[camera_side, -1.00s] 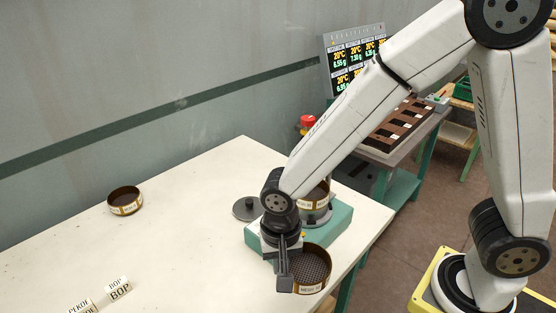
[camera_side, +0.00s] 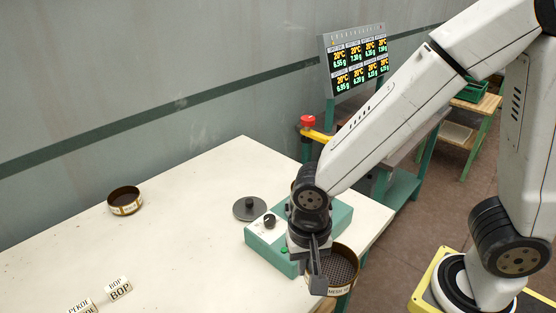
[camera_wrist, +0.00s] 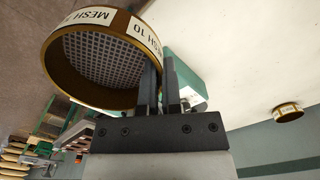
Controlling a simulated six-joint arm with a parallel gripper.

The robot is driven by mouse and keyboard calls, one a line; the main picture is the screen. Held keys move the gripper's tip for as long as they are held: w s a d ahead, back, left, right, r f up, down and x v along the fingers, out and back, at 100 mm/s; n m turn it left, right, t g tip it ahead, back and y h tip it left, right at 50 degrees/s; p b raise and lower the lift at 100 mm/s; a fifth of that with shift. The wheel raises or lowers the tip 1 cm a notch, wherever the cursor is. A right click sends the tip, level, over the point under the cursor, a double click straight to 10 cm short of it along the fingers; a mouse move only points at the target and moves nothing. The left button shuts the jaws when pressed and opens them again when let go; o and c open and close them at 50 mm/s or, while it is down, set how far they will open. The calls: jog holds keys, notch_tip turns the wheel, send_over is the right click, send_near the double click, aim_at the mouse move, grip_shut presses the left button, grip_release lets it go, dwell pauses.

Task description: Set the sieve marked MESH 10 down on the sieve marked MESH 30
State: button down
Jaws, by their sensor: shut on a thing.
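The sieve marked MESH 10 (camera_side: 345,262) is a brass ring with a dark mesh and white labels. My gripper (camera_side: 317,282) is shut on its rim and holds it out beside the front right edge of the table. In the wrist view the MESH 10 sieve (camera_wrist: 92,88) shows its label beside my gripper (camera_wrist: 160,62). A second brass sieve (camera_side: 125,207) stands on the table at the far left; its label is too small to read. It also shows in the wrist view (camera_wrist: 288,112). No MESH 30 label is readable, and my wrist hides part of the teal machine.
The teal machine (camera_side: 262,243) with a black knob stands at the table's right side. A dark round lid (camera_side: 249,209) lies behind it. Label blocks reading BOP (camera_side: 118,288) and PEKOE (camera_side: 80,307) stand front left. The middle of the white table (camera_side: 185,235) is clear.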

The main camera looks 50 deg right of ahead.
jog(key=shift+w, duration=0.15)
jog(key=w+d+r+m, duration=0.3)
jog(key=w+d+r, duration=0.1)
jog(key=w+d, duration=0.5)
jog(key=w+d+r+m, duration=0.3)
jog(key=w+d+r, duration=0.1)
jog(key=w+d, duration=0.6)
jog(key=shift+w+d+r+m, duration=0.2)
jog(key=shift+d+r+m, duration=0.05)
jog(key=shift+d+m, duration=0.15)
jog(key=shift+a+f, duration=0.1)
jog(key=shift+f, duration=0.05)
jog(key=shift+f, duration=2.75)
jog(key=shift+f, duration=1.15)
jog(key=c, duration=0.7)
grip_release()
jog(key=shift+c, duration=0.2)
